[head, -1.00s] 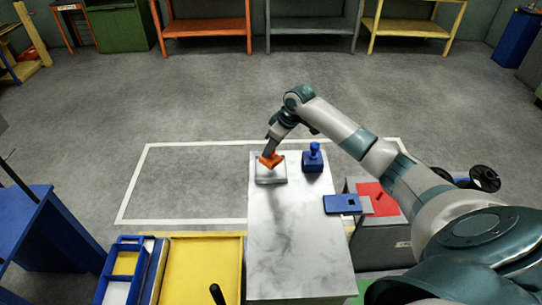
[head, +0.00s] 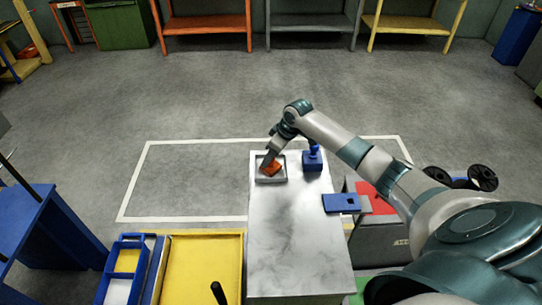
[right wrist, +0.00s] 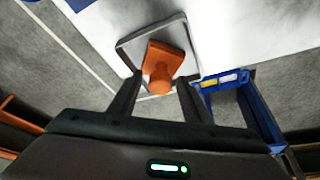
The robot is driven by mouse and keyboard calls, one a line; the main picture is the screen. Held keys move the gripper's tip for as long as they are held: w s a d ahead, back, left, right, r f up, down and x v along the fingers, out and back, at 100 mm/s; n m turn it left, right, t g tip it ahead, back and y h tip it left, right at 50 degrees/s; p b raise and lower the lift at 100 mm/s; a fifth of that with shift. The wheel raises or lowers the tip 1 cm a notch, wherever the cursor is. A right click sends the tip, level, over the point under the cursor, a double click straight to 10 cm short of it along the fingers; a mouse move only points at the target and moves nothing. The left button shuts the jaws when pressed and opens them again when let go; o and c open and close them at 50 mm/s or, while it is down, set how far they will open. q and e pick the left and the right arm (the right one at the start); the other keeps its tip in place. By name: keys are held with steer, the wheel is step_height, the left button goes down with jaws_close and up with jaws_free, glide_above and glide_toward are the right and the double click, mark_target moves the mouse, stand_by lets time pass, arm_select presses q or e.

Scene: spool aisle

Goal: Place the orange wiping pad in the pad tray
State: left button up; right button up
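The orange wiping pad (head: 272,169), with a round knob on top, is in the grey pad tray (head: 285,179) at the far end of the white marbled bench. The right wrist view shows the pad (right wrist: 165,58) inside the tray's rim (right wrist: 128,45), lying slightly askew. My right gripper (head: 264,166) is over the tray. In the right wrist view, its fingers (right wrist: 158,88) are apart on either side of the knob, with gaps showing on both sides. My left gripper is not in view.
A blue knobbed object (head: 313,161) stands right of the tray. A blue plate (head: 341,203) overhangs the bench's right edge beside a red-topped grey box (head: 372,195). A yellow tray (head: 202,265) and a blue divided bin (head: 122,262) are at left. The bench's (head: 297,250) near part is clear.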

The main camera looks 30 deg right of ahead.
steer(key=shift+r, duration=0.2)
steer(key=b+v, duration=0.2)
steer(key=v, duration=1)
steer(key=shift+b, duration=0.35)
steer(key=shift+w, duration=0.1)
